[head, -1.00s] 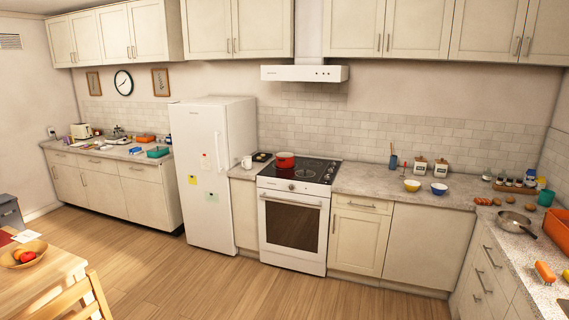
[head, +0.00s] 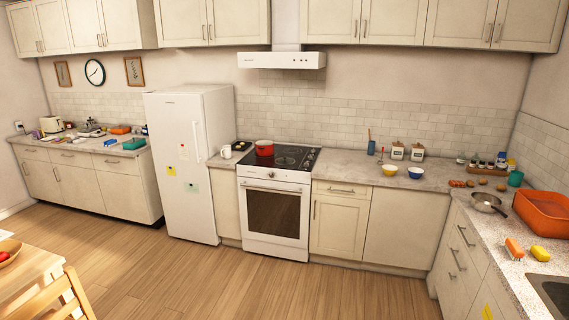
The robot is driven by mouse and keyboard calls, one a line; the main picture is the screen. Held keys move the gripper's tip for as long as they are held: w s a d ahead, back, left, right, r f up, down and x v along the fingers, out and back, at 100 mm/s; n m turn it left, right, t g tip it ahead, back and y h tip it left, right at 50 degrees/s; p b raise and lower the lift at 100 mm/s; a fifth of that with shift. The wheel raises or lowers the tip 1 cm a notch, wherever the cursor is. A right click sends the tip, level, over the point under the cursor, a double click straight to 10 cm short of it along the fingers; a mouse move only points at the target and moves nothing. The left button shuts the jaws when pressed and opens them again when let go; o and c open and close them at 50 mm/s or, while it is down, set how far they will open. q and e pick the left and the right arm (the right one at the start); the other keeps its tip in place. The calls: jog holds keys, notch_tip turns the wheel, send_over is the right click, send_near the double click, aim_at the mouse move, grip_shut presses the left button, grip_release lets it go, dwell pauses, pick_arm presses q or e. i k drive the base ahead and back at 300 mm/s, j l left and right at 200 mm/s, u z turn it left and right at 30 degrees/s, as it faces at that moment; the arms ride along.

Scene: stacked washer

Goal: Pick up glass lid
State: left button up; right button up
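I cannot make out a glass lid for certain in the head view. A red pot (head: 264,148) stands on the left part of the black cooktop (head: 290,158); whether a lid covers it is too small to tell. Neither of my grippers shows in the view.
A white fridge (head: 185,165) stands left of the oven (head: 273,215). The right counter (head: 500,237) holds an orange tray (head: 543,213), a sponge, a yellow item and a sink (head: 552,294). A table and chair (head: 55,300) are at lower left. The middle floor is clear.

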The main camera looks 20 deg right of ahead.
aim_at(284, 161)
jog(key=i+l+z, duration=0.3)
jog(key=i, duration=0.45)
jog(key=i+z, duration=0.35)
jog(key=i, duration=2.65)
